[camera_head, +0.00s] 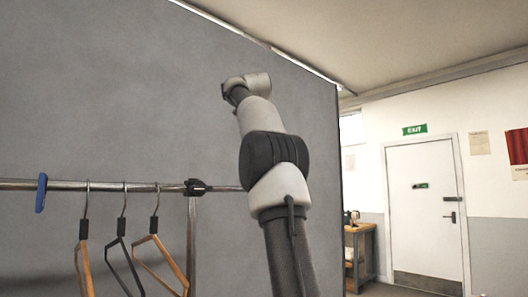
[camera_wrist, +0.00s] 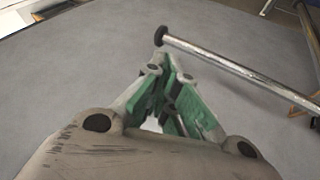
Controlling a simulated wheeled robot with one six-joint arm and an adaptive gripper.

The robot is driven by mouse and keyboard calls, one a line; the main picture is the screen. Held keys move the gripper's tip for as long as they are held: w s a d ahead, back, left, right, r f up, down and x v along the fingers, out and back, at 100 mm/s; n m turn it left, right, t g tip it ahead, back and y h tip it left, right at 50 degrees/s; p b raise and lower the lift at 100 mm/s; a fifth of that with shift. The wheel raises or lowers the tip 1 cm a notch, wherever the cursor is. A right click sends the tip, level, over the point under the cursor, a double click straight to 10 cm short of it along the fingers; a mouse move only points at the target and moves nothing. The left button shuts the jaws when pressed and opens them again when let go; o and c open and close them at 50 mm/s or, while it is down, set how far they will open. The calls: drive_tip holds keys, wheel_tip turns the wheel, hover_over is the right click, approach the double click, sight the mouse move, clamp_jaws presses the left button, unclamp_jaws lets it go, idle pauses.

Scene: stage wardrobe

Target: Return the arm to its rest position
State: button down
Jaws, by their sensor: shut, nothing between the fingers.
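My arm (camera_head: 275,165) rises through the middle of the head view, its upper links bent up and to the left in front of a grey partition. The gripper itself cannot be made out in the head view. In the wrist view my gripper (camera_wrist: 165,112) is shut, its green-padded fingers together with nothing between them. A metal rail (camera_wrist: 240,68) with a black end cap passes close to the fingertips in that view; I cannot tell the exact gap.
A clothes rail (camera_head: 140,187) with several hangers (camera_head: 123,245) and a blue clip (camera_head: 41,192) is at left. The grey partition (camera_head: 150,90) stands behind my arm. A wooden table (camera_head: 360,235) and a white door (camera_head: 425,210) are at right, with open room before the door.

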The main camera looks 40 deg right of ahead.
drive_tip(key=shift+s+a+r, duration=0.3)
drive_tip(key=shift+r, duration=0.25)
drive_tip(key=shift+a, duration=0.1)
drive_tip(key=s+a+f+y, duration=0.2)
drive_tip(key=s+a+f, duration=0.2)
drive_tip(key=a+f, duration=0.3)
drive_tip(key=s+a+f+y, duration=0.1)
drive_tip(key=s+a+f, duration=0.4)
drive_tip(key=f, duration=0.6)
drive_tip(key=s+a+f+y, duration=0.1)
drive_tip(key=s+a+f, duration=0.4)
drive_tip(key=s+f, duration=0.5)
drive_tip(key=s+a+f+y, duration=0.1)
drive_tip(key=s+a+f, duration=0.5)
drive_tip(key=f, duration=0.8)
drive_tip(key=shift+s+n+y, duration=0.3)
drive_tip(key=shift+s+n, duration=0.1)
drive_tip(key=shift+s, duration=0.45)
drive_tip(key=shift+r+g, duration=0.1)
drive_tip(key=shift+g, duration=0.2)
